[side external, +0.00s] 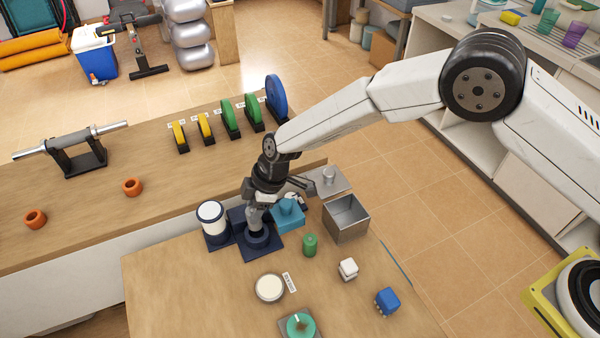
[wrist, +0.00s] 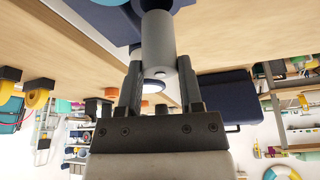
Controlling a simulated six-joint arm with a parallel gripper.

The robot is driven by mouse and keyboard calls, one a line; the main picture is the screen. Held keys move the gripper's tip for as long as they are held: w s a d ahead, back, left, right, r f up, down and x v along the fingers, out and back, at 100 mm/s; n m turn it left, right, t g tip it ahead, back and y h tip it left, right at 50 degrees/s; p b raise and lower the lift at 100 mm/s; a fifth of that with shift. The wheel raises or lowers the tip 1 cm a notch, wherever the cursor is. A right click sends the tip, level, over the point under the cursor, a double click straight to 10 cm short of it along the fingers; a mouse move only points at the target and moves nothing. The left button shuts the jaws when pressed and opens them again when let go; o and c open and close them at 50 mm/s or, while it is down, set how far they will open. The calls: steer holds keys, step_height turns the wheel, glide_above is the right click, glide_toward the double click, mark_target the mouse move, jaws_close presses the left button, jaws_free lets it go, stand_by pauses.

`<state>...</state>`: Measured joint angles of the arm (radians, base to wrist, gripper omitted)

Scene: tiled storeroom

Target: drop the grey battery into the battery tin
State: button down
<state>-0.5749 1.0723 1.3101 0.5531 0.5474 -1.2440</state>
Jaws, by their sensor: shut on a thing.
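My gripper (side external: 254,207) points down with its fingers shut on the grey battery, an upright grey cylinder (side external: 254,220). In the wrist view the battery (wrist: 158,45) sits between the two fingers (wrist: 157,88). Its lower end is at or just above a round dark blue holder (side external: 257,239) on a dark blue square base. I cannot tell whether it touches. An open square metal tin (side external: 346,232) stands to the right, apart from the battery. A pale round dish (side external: 269,288) with a small label, unreadable here, is nearer the camera. No label confirms which is the battery tin.
A white and dark blue canister (side external: 213,222) stands close left of my gripper, and a teal block (side external: 288,214) close right. A green cylinder (side external: 310,244), a white cube (side external: 348,269) and a blue cube (side external: 387,301) stand nearer the camera. The table's left front is clear.

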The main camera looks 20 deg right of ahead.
steer(key=shift+r, duration=0.1)
stand_by(0.4)
step_height(320, 180, up, 10)
steer(key=s+d, duration=0.3)
steer(key=d, duration=0.8)
steer(key=s+d, duration=0.3)
steer(key=d, duration=0.9)
steer(key=shift+w+a+f, duration=0.1)
steer(key=shift+w+f, duration=0.05)
steer(key=shift+f, duration=1.2)
steer(key=shift+w+a+f, duration=0.1)
steer(key=shift+f, duration=1.2)
steer(key=shift+f, duration=0.15)
steer(key=shift+f, duration=2.85)
